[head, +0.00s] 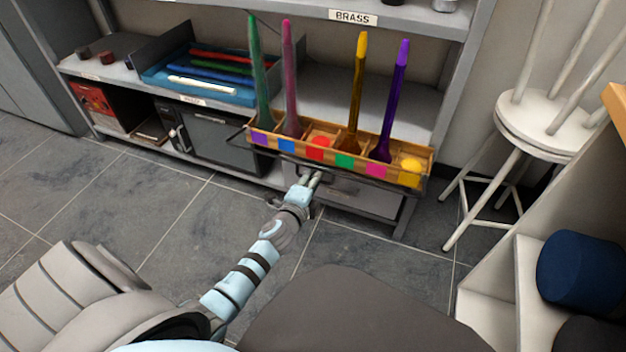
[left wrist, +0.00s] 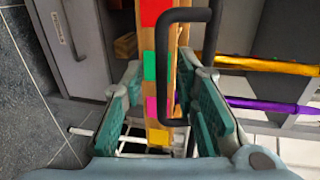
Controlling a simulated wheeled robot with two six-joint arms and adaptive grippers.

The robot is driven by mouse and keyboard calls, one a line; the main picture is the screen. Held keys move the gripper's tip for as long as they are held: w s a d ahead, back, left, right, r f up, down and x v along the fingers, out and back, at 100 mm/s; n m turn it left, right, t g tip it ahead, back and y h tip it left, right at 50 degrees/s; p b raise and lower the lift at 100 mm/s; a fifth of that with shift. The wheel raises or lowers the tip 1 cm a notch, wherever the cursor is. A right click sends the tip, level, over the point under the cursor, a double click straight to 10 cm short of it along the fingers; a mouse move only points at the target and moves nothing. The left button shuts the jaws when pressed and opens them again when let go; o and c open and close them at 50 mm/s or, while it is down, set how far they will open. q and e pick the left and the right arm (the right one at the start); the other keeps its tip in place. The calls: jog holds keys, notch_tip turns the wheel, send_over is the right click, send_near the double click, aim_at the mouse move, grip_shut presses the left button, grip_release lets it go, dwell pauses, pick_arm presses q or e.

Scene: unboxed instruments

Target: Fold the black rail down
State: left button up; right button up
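The black rail (left wrist: 162,65) is a bent black bar in the left wrist view, running along the wooden rack (head: 390,172), which has coloured squares on its front. In the head view it is thin and dark against the rack and hard to follow. My left gripper (head: 312,178) is at the rack's front, just below its middle. In the left wrist view, the left gripper's teal-padded fingers (left wrist: 166,108) are spread apart. The lower end of the rail shows between them, with no clear contact on either side. My right gripper is not in view.
The rack holds upright green, pink, yellow and purple tubes (head: 395,100). Behind it stands a grey shelf unit with a blue tray (head: 215,88) and a drawer (head: 350,192) below. A white stool (head: 545,122) stands at right, beside a shelf with a blue cylinder (head: 580,270).

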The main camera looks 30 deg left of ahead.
pick_arm(q)
jog(key=v, duration=1.2)
jog(key=shift+c, duration=0.2)
